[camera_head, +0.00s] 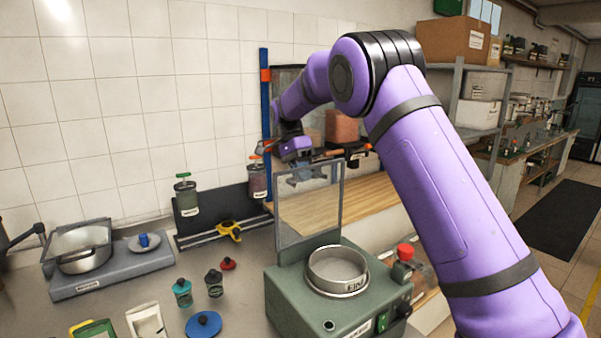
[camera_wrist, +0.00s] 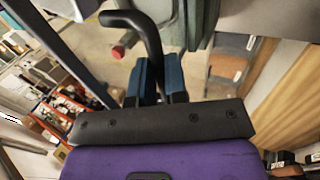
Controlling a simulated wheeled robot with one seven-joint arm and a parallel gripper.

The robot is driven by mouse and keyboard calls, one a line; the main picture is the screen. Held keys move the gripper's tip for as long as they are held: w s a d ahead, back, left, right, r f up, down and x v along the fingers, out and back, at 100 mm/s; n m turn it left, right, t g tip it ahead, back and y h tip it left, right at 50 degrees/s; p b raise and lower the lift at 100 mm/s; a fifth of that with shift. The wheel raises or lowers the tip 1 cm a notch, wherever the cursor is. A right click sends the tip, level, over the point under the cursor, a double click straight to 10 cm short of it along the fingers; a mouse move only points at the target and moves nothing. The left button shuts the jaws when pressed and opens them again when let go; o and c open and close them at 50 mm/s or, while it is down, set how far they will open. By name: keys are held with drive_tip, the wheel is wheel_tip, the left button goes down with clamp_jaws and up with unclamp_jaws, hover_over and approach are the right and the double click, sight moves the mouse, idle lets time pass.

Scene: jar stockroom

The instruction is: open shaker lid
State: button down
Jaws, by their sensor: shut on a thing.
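The shaker is a green-grey machine (camera_head: 300,306) on the bench in the head view, with a round metal sieve (camera_head: 337,270) on top. Its clear framed lid (camera_head: 310,218) stands nearly upright at the back of the machine, so the sieve is uncovered. My gripper (camera_head: 299,174) is at the lid's top edge, reached over from behind and right. In the wrist view, my gripper's dark blue fingers (camera_wrist: 156,82) are shut around a bent black handle (camera_wrist: 147,38). The handle's link to the lid is hard to make out.
Left of the shaker are a blue-lidded jar (camera_head: 203,324), small shakers (camera_head: 182,292) and a scale with a metal pan (camera_head: 85,262). A red-topped item (camera_head: 405,252) stands close to the shaker's right. A wooden shelf (camera_head: 345,205) and a blue post (camera_head: 265,110) are behind the lid.

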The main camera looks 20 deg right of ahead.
drive_tip(key=shift+w+a+f+g, duration=0.15)
drive_tip(key=shift+w+f+g, duration=0.05)
drive_tip(key=shift+f+g, duration=0.15)
drive_tip(key=c, duration=1.1)
unclamp_jaws()
drive_tip(key=shift+w, duration=0.1)
drive_tip(key=shift+c, duration=0.2)
drive_tip(key=shift+r, duration=0.15)
drive_tip(key=v, duration=0.7)
drive_tip(key=shift+r, duration=0.2)
